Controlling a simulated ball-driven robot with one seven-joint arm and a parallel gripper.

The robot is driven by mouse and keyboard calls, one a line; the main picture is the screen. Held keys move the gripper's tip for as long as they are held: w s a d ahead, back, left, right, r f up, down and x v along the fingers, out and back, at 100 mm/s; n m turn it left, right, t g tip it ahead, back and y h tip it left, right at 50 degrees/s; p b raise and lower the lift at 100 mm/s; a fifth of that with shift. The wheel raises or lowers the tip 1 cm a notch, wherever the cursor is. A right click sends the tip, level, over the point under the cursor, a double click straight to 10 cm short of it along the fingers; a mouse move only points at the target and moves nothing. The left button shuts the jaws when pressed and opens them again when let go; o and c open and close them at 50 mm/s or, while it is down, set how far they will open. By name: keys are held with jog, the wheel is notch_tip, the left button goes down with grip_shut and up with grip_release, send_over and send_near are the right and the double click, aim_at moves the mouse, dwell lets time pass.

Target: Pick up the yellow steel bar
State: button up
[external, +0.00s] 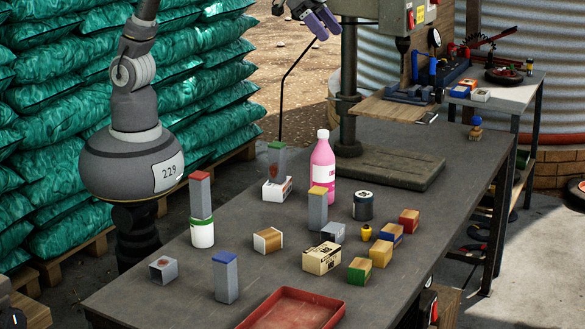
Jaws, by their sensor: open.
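The yellow steel bar (318,212) is a grey upright block with a yellow top, standing near the middle of the workbench (410,150). It stands just in front of the pink bottle (322,165) and beside a small grey box. Similar grey bars have other top colours: a red-topped one (200,195) at left on a white can, a green-topped one (277,160) on a white box, and a blue-topped one (226,280) at the front. My gripper (325,30), with purple fingers, is open and empty, high above and behind the bar.
A dark can (363,205) and several small wooden blocks lie right of the bar. A printed tan box (321,258) is in front of it, and a red tray (295,310) at the front edge. A drill press column (349,130) rises behind.

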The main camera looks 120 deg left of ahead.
notch_tip(320, 180, down, 22)
jog(key=w+a+g, duration=0.2)
jog(key=g, duration=0.6)
send_over(318, 206)
jog(key=a, duration=0.2)
jog(key=f, duration=1.8)
jog(key=shift+s+a+f, duration=0.2)
jog(key=shift+s+f, duration=0.15)
jog(key=shift+f, duration=0.05)
jog(key=f+b, duration=0.1)
jog(key=f, duration=0.1)
jog(key=f+b, duration=0.1)
jog(key=f, duration=0.2)
jog(key=f+b, duration=0.1)
jog(key=f, duration=0.1)
jog(key=shift+s+d+f+b, duration=0.1)
jog(key=shift+d+f+b, duration=0.15)
jog(key=shift+f+b, duration=0.15)
jog(key=shift+r, duration=0.1)
jog(key=c, duration=1.2)
